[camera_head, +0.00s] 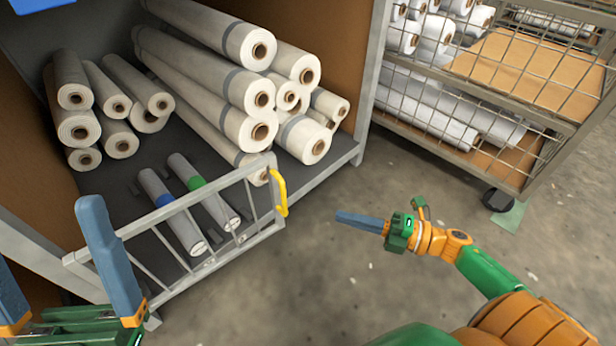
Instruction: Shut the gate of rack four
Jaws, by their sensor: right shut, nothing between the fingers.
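The low grey metal gate (192,207) with upright bars stands across the left part of the rack's (372,70) front opening. Its yellow handle (281,192) is on its right end, and the shelf edge to the right of it is bare. I cannot tell whether the gate is latched or which rack number this is. My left gripper (50,240) is open, its blue fingers apart near the gate's left end, and one finger hides part of the gate. My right gripper (362,222) is shut and empty, to the right of the handle and apart from it.
Pale rolls (215,85) are stacked inside the rack. Two grey rolls, one with a blue band (170,210) and one with a green band (203,192), lie behind the gate. A wire-mesh cart (520,75) stands at right. The floor (330,285) in front is clear.

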